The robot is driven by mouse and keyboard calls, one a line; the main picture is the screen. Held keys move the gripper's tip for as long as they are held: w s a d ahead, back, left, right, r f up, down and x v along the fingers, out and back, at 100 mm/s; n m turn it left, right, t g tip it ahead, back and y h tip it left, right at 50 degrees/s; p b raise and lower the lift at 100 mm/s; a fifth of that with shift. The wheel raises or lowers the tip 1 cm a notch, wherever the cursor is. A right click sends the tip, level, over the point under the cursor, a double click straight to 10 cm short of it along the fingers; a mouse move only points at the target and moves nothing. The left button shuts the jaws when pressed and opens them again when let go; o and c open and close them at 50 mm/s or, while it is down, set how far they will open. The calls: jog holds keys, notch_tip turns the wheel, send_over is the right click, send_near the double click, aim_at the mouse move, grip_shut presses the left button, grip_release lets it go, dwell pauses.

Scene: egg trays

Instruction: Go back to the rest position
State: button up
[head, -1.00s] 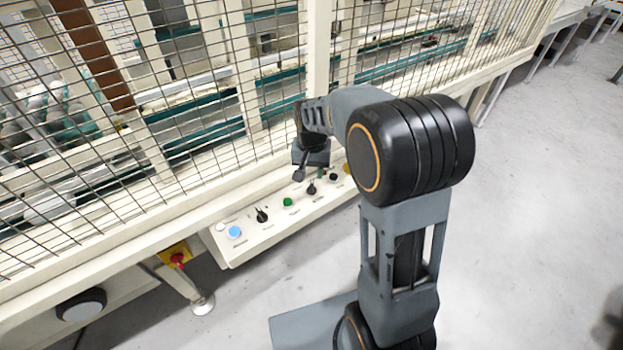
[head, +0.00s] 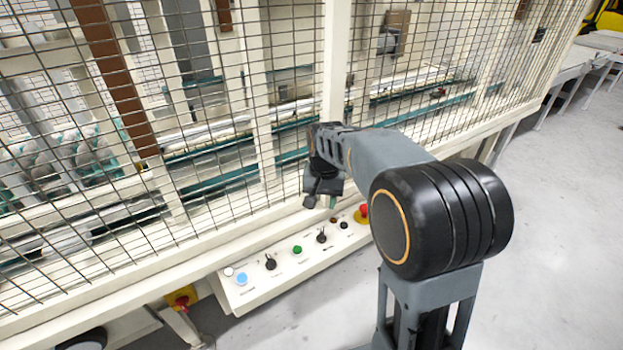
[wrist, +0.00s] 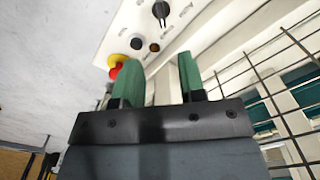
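My gripper (wrist: 160,78) shows in the wrist view with two green fingers apart and nothing between them. In the head view my gripper (head: 312,200) hangs at the end of my bent arm, above the control panel, in front of the mesh fence. Its fingers are too small to judge there. The panel (head: 262,297) carries a blue button (head: 241,279), a green button (head: 297,250), black switches and a red emergency knob (head: 362,210). The red knob also shows in the wrist view (wrist: 115,72), left of the fingers.
A wire mesh fence (head: 230,130) with pale posts stands close behind my gripper, with machinery beyond it. A yellow and red switch (head: 181,298) sits below the frame at left. Open grey floor (head: 560,220) lies to the right.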

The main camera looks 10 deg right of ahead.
jog(key=s+r+n+t+p, duration=0.3)
jog(key=s+r+n+p, duration=0.1)
jog(key=s+r+p, duration=1.1)
jog(key=shift+s+r+n+t+p, duration=0.3)
jog(key=shift+s+r+n, duration=0.1)
jog(key=shift+s+r, duration=0.4)
jog(key=shift+a, duration=0.1)
dwell(0.8)
